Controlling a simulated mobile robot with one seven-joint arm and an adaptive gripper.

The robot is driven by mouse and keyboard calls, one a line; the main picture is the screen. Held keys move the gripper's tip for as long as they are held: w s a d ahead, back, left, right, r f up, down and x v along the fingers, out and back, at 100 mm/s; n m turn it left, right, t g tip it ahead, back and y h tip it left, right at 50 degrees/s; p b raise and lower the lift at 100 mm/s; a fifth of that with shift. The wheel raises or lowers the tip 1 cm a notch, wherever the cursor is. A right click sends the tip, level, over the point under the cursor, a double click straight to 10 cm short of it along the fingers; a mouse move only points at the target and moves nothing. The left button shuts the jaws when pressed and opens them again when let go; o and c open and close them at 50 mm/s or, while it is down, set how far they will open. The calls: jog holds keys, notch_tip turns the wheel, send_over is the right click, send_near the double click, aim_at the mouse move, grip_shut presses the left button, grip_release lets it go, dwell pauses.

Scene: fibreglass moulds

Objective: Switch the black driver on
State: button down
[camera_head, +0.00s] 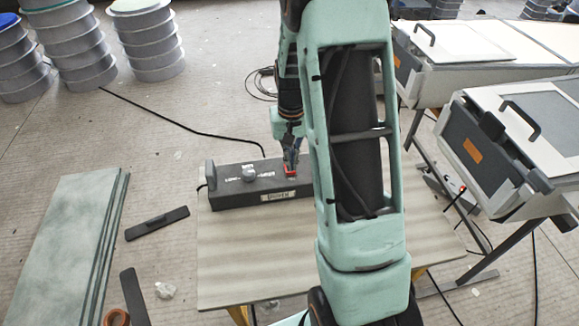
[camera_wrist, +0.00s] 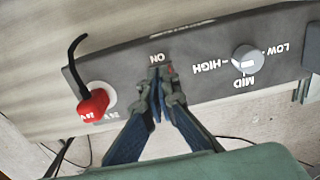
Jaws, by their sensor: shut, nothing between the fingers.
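The black driver (camera_head: 232,194) is a long dark box on the table. It also fills the upper wrist view (camera_wrist: 215,85). Its grey knob (camera_wrist: 246,60) sits among the LOW, MID and HIGH marks, with its pointer appearing to face MID. An ON mark (camera_wrist: 158,58) is printed beside my fingertips. My gripper (camera_wrist: 164,82) is shut and empty, with its tips over the driver's face just by the ON mark. The tips hide most of what lies under them; a small reddish patch shows beside them. I cannot tell the switch's position or whether the tips touch it.
A red plug (camera_wrist: 92,104) with a black lead sits in the driver's face beside my gripper. The table (camera_head: 245,255) is bare in front of the driver. Grey-green panels (camera_head: 65,245) stand left. White mould units (camera_head: 510,150) stand right, and a cable crosses the floor.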

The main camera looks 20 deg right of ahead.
jog(key=shift+f+b, duration=0.75)
jog(key=shift+f, duration=0.35)
dwell(0.3)
jog(key=shift+r, duration=0.1)
jog(key=shift+r+p, duration=2.55)
jog(key=shift+r, duration=0.95)
jog(key=shift+s+f, duration=0.1)
